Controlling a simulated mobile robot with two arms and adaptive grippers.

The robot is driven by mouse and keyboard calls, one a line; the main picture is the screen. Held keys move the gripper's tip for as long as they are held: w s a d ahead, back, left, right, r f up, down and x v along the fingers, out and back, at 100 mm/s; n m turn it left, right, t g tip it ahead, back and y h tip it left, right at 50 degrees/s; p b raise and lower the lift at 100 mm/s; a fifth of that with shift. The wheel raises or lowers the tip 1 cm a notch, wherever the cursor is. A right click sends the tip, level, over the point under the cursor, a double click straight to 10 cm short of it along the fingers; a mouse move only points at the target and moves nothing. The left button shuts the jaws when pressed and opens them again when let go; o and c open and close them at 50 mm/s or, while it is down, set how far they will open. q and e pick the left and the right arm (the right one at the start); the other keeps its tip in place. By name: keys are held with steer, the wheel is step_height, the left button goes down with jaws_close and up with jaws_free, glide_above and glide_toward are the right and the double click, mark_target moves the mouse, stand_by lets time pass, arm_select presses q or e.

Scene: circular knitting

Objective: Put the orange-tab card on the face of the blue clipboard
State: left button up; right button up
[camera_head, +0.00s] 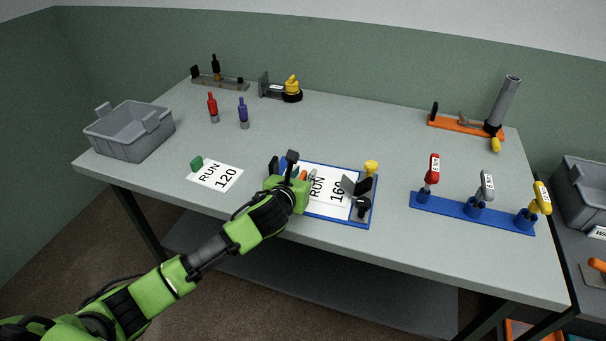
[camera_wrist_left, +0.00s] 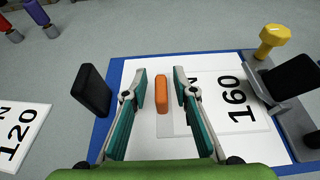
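The orange-tab card (camera_head: 325,186), marked RUN 160, lies on the white face of the blue clipboard (camera_head: 341,225). In the left wrist view the card (camera_wrist_left: 236,97) lies flat, with its orange tab (camera_wrist_left: 161,95) on its left side. The clipboard's blue rim shows there too (camera_wrist_left: 116,75). My left gripper (camera_head: 308,176) is over the clipboard's left half. In the left wrist view its fingers (camera_wrist_left: 162,80) stand apart on either side of the orange tab, with gaps on both sides. The fingers partly hide the card's left part. My right gripper is not in view.
A card marked RUN 120 with a green tab (camera_head: 196,163) lies left of the clipboard. A grey clip with a yellow knob (camera_head: 371,167) stands at the clipboard's right end. A blue rack (camera_head: 455,206) with several tagged tools is right; a grey bin (camera_head: 130,131) is left.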

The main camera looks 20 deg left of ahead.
arm_select(q)
steer(key=shift+s+r, duration=0.15)
steer(key=v, duration=1.1)
steer(key=shift+s+r, duration=0.15)
steer(key=shift+s, duration=0.2)
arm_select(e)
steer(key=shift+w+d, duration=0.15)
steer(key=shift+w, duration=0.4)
